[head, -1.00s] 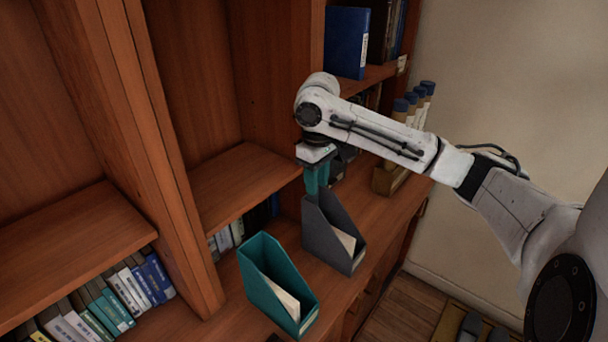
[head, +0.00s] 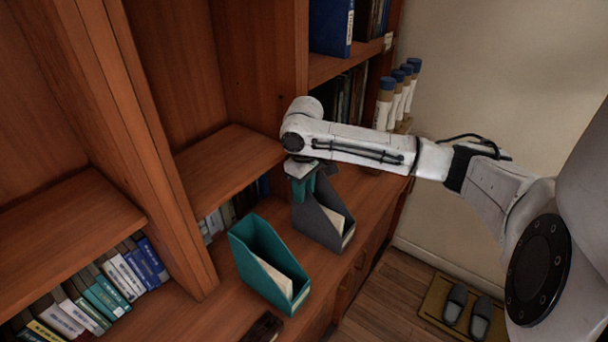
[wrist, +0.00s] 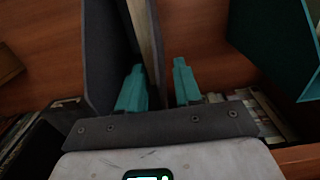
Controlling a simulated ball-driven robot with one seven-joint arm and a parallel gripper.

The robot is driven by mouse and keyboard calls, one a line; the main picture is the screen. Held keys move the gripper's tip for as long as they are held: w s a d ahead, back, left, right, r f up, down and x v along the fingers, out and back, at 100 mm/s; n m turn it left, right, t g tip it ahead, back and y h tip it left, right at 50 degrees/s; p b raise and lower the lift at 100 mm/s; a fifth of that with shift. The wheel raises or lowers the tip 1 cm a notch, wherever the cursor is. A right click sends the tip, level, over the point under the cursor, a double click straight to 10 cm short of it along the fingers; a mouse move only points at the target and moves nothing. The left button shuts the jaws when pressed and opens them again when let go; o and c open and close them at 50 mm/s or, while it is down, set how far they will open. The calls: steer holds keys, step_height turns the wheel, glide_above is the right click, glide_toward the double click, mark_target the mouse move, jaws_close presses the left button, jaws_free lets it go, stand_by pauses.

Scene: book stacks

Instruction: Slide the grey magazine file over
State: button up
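The grey magazine file (head: 318,222) stands upright on the wooden ledge, with pale papers inside, to the right of the teal magazine file (head: 262,262). My gripper (head: 303,188) is at its tall back end, pointing down, with teal fingers. In the wrist view, my gripper (wrist: 158,85) has its fingers apart with a visible gap. The grey file (wrist: 105,50) shows there with its papers and its right wall reaching toward that gap. The left finger overlaps the file's opening; the right finger is outside it. I cannot tell whether either finger touches the wall.
The teal file also shows at the upper right of the wrist view (wrist: 275,40). Books (head: 110,290) fill the lower shelf at left. Blue-capped tubes (head: 398,90) stand behind my arm. A dark object (head: 262,328) lies on the ledge's front. Slippers (head: 468,310) lie on a floor mat.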

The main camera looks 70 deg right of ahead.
steer(key=shift+f, duration=0.75)
jaws_close()
stand_by(1.0)
